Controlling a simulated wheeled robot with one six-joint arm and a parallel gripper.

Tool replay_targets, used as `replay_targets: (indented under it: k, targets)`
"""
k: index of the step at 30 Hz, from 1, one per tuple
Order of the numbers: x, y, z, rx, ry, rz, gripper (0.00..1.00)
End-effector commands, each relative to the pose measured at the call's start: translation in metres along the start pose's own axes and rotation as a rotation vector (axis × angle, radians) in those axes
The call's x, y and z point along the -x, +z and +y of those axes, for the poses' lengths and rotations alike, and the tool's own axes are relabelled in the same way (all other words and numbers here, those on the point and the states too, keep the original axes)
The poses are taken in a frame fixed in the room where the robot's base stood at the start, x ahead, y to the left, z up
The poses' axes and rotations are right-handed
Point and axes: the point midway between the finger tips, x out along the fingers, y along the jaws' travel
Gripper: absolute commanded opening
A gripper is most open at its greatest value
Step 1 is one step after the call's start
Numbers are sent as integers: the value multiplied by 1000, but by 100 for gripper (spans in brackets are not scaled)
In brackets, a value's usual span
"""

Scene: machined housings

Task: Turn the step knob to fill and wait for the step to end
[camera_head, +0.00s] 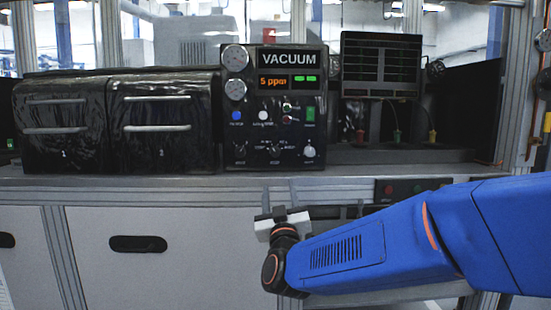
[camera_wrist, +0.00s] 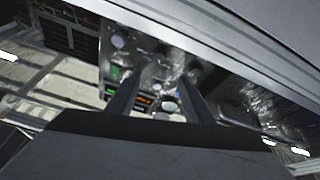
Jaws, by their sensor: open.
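The black vacuum panel (camera_head: 258,105) stands on the bench, with an orange readout "5 ppm" (camera_head: 273,82) and two green lamps beside it. My gripper (camera_head: 280,216) is below the bench edge in the head view, apart from the panel. In the wrist view my gripper (camera_wrist: 158,97) shows two spread dark fingers with nothing held; the panel (camera_wrist: 118,62) appears turned over beyond them.
Two black glossy boxes with handles (camera_head: 62,125) stand left of the panel. A dark rack (camera_head: 380,65) stands to the right. The bench edge (camera_head: 140,183) lies between my gripper and the panel. A small button box (camera_head: 400,189) is on the bench front.

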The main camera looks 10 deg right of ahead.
Motion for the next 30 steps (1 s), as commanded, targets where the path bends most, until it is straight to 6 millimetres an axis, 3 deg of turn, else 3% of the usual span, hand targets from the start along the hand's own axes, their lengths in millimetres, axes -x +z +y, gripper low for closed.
replay_targets:
  k: [8, 30]
  targets:
    - [-26, 0, 1, 2, 9, 3, 47]
    - [-152, -1, 2, 2, 7, 4, 47]
